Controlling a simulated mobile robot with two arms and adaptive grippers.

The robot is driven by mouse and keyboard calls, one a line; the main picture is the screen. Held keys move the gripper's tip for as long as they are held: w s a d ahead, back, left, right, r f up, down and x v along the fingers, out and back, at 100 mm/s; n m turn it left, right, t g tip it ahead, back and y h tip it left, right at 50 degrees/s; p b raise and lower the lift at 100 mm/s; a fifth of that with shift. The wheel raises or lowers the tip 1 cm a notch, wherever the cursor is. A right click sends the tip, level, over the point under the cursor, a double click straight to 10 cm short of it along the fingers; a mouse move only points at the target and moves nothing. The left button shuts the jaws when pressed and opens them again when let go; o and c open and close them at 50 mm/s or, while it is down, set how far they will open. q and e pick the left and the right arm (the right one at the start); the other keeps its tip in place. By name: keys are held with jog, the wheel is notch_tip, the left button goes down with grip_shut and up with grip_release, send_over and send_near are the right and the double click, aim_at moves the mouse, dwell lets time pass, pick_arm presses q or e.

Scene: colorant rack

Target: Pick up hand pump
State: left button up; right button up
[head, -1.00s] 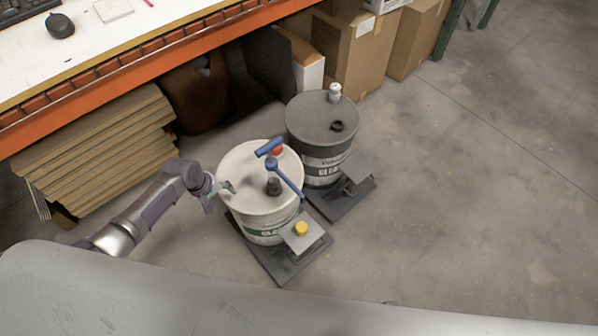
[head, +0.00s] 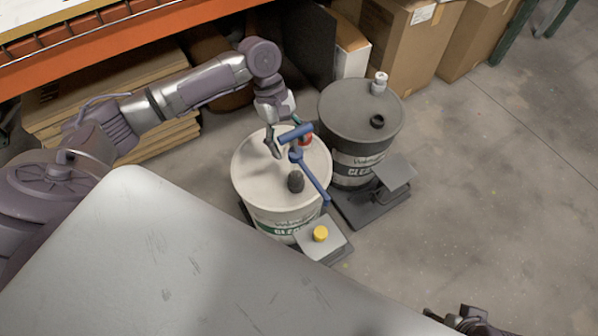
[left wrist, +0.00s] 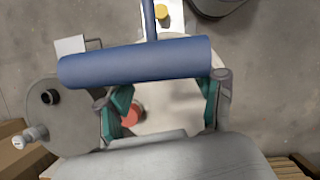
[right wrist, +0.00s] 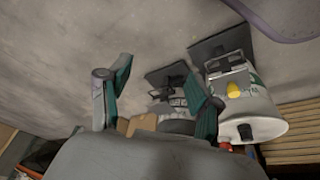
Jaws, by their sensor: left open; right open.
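The hand pump has a blue crossbar handle (head: 297,132) and a long blue arm (head: 314,180). It stands on the white drum (head: 250,176), beside a black fitting (head: 295,181) and a red cap (head: 307,140). My left gripper (head: 279,146) is open at the left of the handle in the head view. In the left wrist view the handle (left wrist: 135,62) lies across the front of the open fingers (left wrist: 165,95). Whether they touch it cannot be told. My right gripper (head: 466,320) is at the lower right edge; its fingers (right wrist: 160,75) are open and empty in the right wrist view.
A dark drum (head: 345,105) with a white cap (head: 380,82) stands right behind the white drum. A yellow cap (head: 320,233) sits on a grey stand in front. Cardboard boxes (head: 405,45) and an orange-edged bench (head: 140,45) are behind. Floor at right is clear.

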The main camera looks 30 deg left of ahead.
aim_at(291, 150)
pick_arm(q)
jog(key=shift+d+f, duration=0.1)
jog(key=shift+f, duration=0.2)
jog(key=f, duration=0.1)
jog(key=f+b, duration=0.2)
jog(key=shift+w+d+f, duration=0.15)
jog(key=shift+d+f, duration=0.15)
jog(key=shift+f, duration=0.05)
jog(key=shift+d+f, duration=0.35)
jog(key=shift+f, duration=0.3)
grip_shut()
pick_arm(e)
jog(key=shift+w+a+f+t, duration=0.25)
jog(key=shift+w+t, duration=0.1)
jog(key=shift+w, duration=0.3)
jog(key=shift+w+a+f+t, duration=0.15)
jog(key=shift+w+f+t, duration=0.15)
jog(key=shift+w, duration=0.3)
